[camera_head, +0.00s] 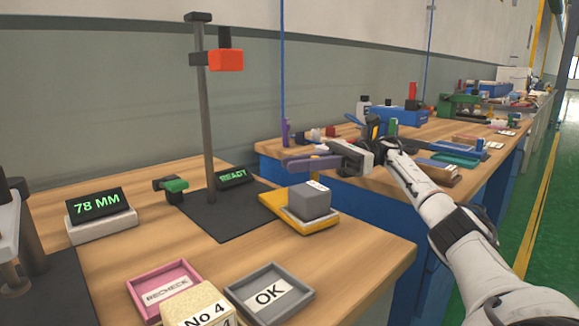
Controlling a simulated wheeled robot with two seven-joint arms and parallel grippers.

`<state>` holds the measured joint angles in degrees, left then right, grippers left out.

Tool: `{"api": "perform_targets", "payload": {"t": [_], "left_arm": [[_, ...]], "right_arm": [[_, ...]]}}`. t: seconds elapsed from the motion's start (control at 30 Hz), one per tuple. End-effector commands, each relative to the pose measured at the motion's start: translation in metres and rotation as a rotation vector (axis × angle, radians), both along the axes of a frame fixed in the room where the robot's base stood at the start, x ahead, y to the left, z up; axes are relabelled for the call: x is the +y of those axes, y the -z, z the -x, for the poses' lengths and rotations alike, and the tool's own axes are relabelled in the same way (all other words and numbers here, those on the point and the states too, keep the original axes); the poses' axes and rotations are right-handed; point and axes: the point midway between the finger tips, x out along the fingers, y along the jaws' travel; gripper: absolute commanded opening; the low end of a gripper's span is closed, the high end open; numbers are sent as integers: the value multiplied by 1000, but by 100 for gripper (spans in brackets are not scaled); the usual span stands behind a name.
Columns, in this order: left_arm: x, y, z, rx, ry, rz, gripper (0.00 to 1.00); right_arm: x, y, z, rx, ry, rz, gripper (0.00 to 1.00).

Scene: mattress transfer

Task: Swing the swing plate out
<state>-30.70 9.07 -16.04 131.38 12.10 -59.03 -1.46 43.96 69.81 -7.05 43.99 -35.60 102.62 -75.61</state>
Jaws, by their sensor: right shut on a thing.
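A yellow plate (268,204) lies at the right edge of the dark base under the post, with a grey block (309,202) on a grey pad on top of it. It is the likeliest swing plate, though no label confirms this. My right gripper (325,157) reaches in from the right, behind and above the plate and clear of it. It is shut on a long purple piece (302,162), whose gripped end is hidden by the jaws. My left gripper does not show.
A post (207,120) with a red head stands on the dark base (214,218). In front lie a pink RECHECK tray (138,295), a grey OK tray (304,299) and a No 4 block (200,302). A 78 MM display (99,206) stands left. A cluttered bench (330,183) lies behind.

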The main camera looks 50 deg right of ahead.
Motion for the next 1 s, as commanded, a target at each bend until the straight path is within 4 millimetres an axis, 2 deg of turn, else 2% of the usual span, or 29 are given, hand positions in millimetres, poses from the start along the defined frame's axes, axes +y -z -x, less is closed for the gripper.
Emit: {"api": "perform_targets", "payload": {"t": [0.3,0.33,0.4,0.43,0.77,0.93,1.0], "left_arm": [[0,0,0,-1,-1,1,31],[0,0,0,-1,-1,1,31],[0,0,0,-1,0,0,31],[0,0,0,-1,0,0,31],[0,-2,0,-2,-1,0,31],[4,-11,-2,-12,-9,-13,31],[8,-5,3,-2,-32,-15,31]], "right_arm": [[0,-1,-1,0,4,0,0],[0,-1,-2,0,4,0,19],[0,-1,-2,0,4,0,30],[0,-1,-1,0,4,0,33],[0,-5,-1,-1,2,0,33],[0,-32,-1,-5,2,1,33],[0,-47,-1,-6,2,1,33]]}}
